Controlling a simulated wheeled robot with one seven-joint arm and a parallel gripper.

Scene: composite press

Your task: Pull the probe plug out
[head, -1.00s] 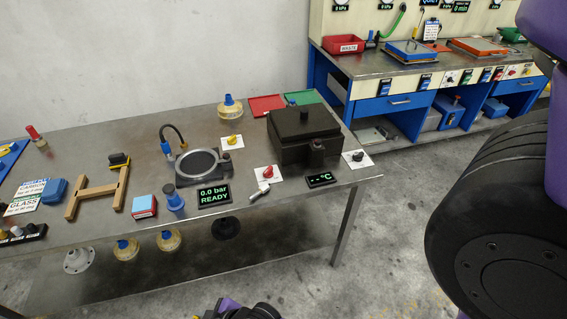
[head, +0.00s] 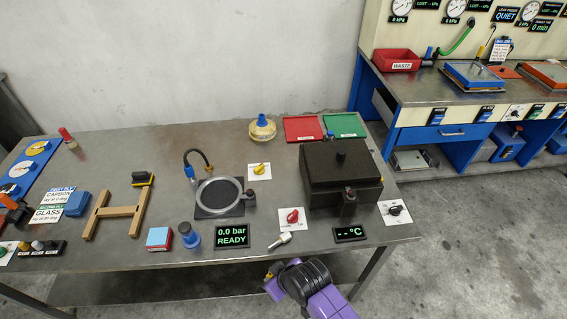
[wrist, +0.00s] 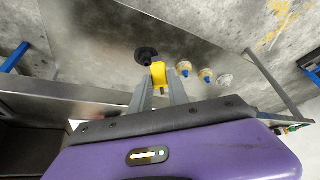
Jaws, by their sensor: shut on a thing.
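My gripper (wrist: 158,85) is shut on a small yellow block (wrist: 158,70), which shows between the fingertips in the wrist view. I take it for the probe plug. No socket shows around it there; the lower shelf and floor lie beyond it. In the head view my purple and black wrist is at the table's front edge, below the °C display, and hides most of the gripper. The black lidded press box (head: 328,185) stands closed at the table's right. The °C display (head: 350,234) in front of it shows dashes.
A white-tipped tool (head: 281,240) lies between the °C display and the "0.0 bar READY" display (head: 232,236). Bare floor lies right of the table (head: 300,250).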

